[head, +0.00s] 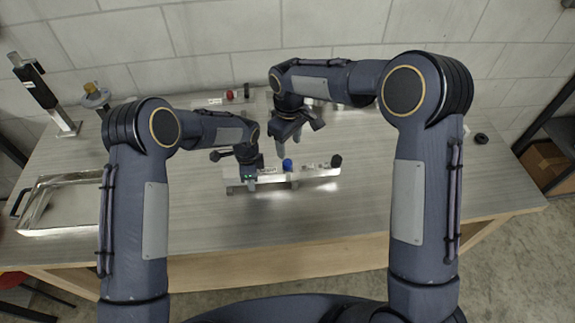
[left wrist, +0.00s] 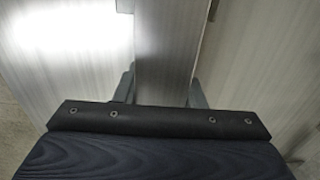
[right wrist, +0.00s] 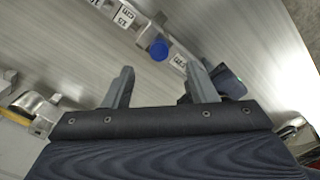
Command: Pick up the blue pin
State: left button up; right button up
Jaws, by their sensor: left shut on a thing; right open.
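The blue pin (head: 287,164) stands on a long aluminium trailer (head: 312,172) in the middle of the table. In the right wrist view the blue pin (right wrist: 159,50) shows as a round blue top, beyond and between my right fingertips. My right gripper (head: 281,145) is open and empty, above and behind the pin and apart from it. My left gripper (head: 250,184) is shut on the left end of the trailer. In the left wrist view the metal bar (left wrist: 165,50) lies between its two fingers. The pin's lower part is hard to make out.
A black knob (head: 336,160) is at the trailer's right end. Behind, a red knob (head: 230,95) stands near the wall. A metal tray (head: 62,200) lies at the left and a black ring (head: 481,138) at the right. The table's front is clear.

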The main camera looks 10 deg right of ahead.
aim_at(287, 162)
jog(key=f, duration=0.8)
jog(key=shift+w+a+f, duration=0.15)
jog(key=shift+w+f, duration=0.15)
jog(key=shift+f, duration=0.05)
jog(key=c, duration=1.1)
